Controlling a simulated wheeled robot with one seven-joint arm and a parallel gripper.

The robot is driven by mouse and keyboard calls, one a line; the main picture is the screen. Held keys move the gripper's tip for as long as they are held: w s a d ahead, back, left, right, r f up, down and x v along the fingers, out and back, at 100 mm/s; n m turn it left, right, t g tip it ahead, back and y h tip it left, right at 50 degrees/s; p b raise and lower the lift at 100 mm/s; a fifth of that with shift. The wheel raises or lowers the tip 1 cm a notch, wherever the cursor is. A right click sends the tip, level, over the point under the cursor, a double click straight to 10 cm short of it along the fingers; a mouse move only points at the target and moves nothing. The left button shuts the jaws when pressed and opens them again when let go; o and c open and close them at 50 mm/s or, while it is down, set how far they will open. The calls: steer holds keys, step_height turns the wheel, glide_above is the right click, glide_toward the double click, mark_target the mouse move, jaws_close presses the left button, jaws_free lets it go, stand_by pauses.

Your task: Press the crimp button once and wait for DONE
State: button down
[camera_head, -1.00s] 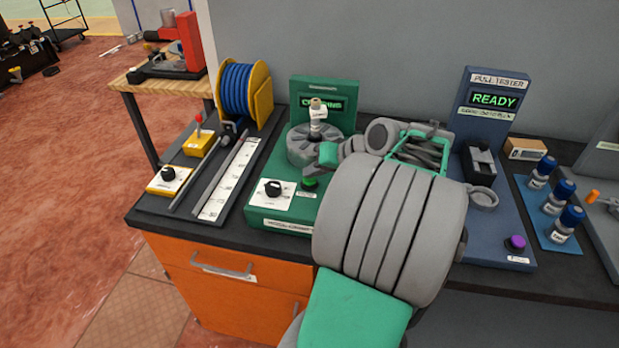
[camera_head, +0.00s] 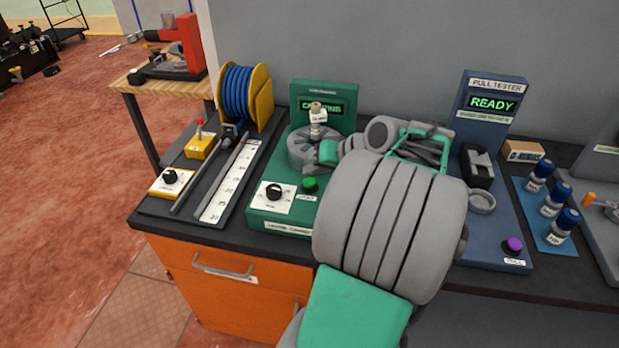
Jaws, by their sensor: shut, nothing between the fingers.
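The green crimp machine (camera_head: 258,215) stands on the dark bench, with a round grey crimp head (camera_head: 302,150) on it. Its lit display (camera_head: 336,107) is partly covered by a tagged post; the letters that show fit CRIMPING. The green crimp button (camera_head: 310,183) is on the front panel, right of a black dial (camera_head: 274,191). My gripper (camera_head: 328,153), a small teal-and-grey tip, is shut and empty. It shows above and to the right of the button, apart from it in the picture. My large grey arm link hides the machine's right side.
The blue pull tester (camera_head: 493,101) on the right reads READY and has a purple button (camera_head: 514,245). Blue-capped bottles (camera_head: 552,200) stand farther right. A blue cable spool (camera_head: 243,97), a ruler strip (camera_head: 222,190) and a small yellow box (camera_head: 200,146) are on the left.

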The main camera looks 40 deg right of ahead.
mark_target(313, 182)
step_height(313, 182, up, 5)
steer(key=p, duration=0.4)
steer(key=shift+p, duration=0.3)
stand_by(0.5)
